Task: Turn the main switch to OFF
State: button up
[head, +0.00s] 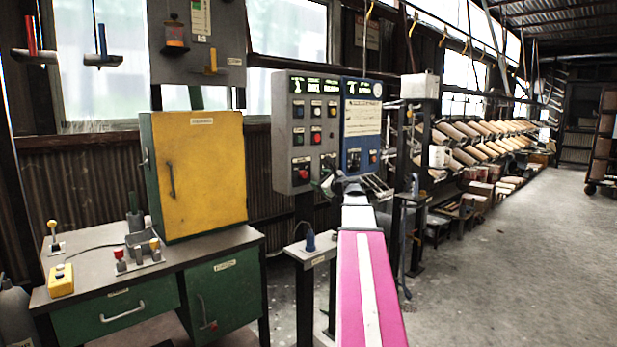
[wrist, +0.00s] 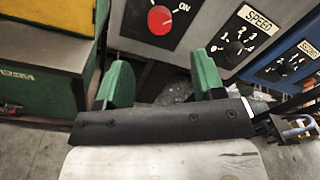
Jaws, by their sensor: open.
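The main switch is a red rotary knob (wrist: 160,19) on a black plate low on the grey control panel. An "ON" mark shows at its upper right in the wrist view; the rest of the plate is cut off by the top edge. I cannot tell which mark the knob points to. In the head view the red knob (head: 303,174) sits low on the grey panel. My gripper (wrist: 162,80) has its two green fingers spread apart and empty, below the knob and apart from it. In the head view my gripper (head: 328,184) is small and partly hidden by my arm.
A black speed knob (wrist: 234,47) sits right of the red one. A blue panel (head: 362,120) adjoins the grey panel's right side. A yellow cabinet (head: 200,172) stands on the workbench at left. A small stand (head: 310,252) with a blue knob is below the panel. Floor at right is clear.

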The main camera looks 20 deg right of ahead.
aim_at(305, 175)
jog(key=x, duration=0.9)
jog(key=shift+w+a, duration=0.1)
jog(key=shift+w, duration=0.15)
jog(key=shift+c, duration=0.3)
jog(key=c, duration=0.9)
